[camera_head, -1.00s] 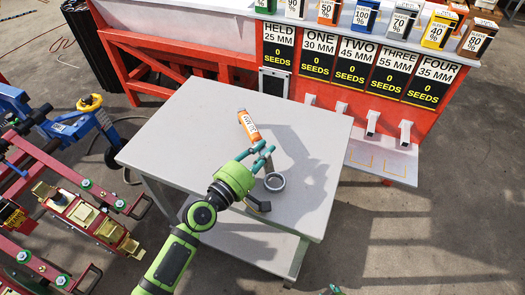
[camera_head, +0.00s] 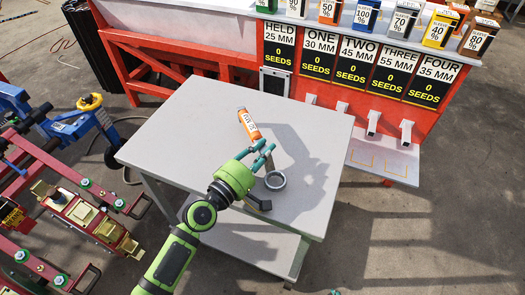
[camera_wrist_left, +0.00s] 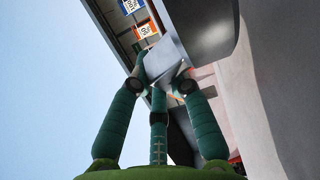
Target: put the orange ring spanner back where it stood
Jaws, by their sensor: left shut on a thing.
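The orange ring spanner has an orange labelled handle (camera_head: 249,125) pointing to the back of the grey table and a grey metal ring end (camera_head: 275,181) towards the front. My left gripper (camera_head: 264,153) is shut on its grey shank, between handle and ring. In the left wrist view the fingers (camera_wrist_left: 162,78) close on a grey metal piece, with a large grey curved part (camera_wrist_left: 203,25) beyond them. I cannot tell whether the spanner touches the table or hangs just above it. A small teal bit at the head view's bottom edge may be my right gripper (camera_head: 335,292).
The grey table (camera_head: 190,130) is otherwise bare, with shadows on its right half. Behind it stands a red seed stand (camera_head: 270,80) with numbered signs, chutes and several boxes on top. Red and blue machinery (camera_head: 75,210) stands at the left.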

